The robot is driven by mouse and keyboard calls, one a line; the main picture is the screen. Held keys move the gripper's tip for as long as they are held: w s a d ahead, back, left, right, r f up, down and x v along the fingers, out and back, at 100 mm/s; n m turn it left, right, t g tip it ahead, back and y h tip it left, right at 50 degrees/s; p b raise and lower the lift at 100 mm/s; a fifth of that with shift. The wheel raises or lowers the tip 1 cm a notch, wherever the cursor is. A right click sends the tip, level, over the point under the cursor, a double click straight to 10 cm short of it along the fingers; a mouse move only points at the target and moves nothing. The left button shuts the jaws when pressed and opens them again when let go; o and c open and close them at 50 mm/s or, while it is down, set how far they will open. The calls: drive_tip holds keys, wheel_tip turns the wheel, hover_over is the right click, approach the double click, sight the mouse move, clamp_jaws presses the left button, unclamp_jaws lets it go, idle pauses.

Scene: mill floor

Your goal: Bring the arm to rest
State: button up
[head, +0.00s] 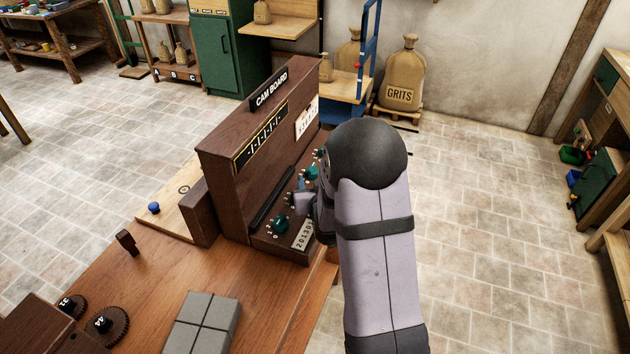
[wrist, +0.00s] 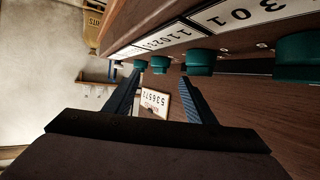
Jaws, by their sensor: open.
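My arm (head: 376,250) reaches up from the bottom of the head view and bends over toward the dark wooden cam board (head: 235,150). My gripper (head: 303,203) is at the board's knob panel, largely hidden behind my arm. In the wrist view my gripper (wrist: 160,78) shows two dark fingers spread apart with nothing between them. A green knob (wrist: 159,64) lies just beyond the fingertips; I cannot tell if they touch it. Another green knob (head: 280,222) sits in front of the gripper in the head view.
The board stands on a wooden bench (head: 150,290) with grey blocks (head: 203,322), gears (head: 108,325) and a blue button (head: 154,208). Number cards (wrist: 155,103) are near the knobs. Grits sacks (head: 400,75) stand behind. Floor right of my arm is clear.

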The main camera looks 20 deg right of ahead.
idle(0.4)
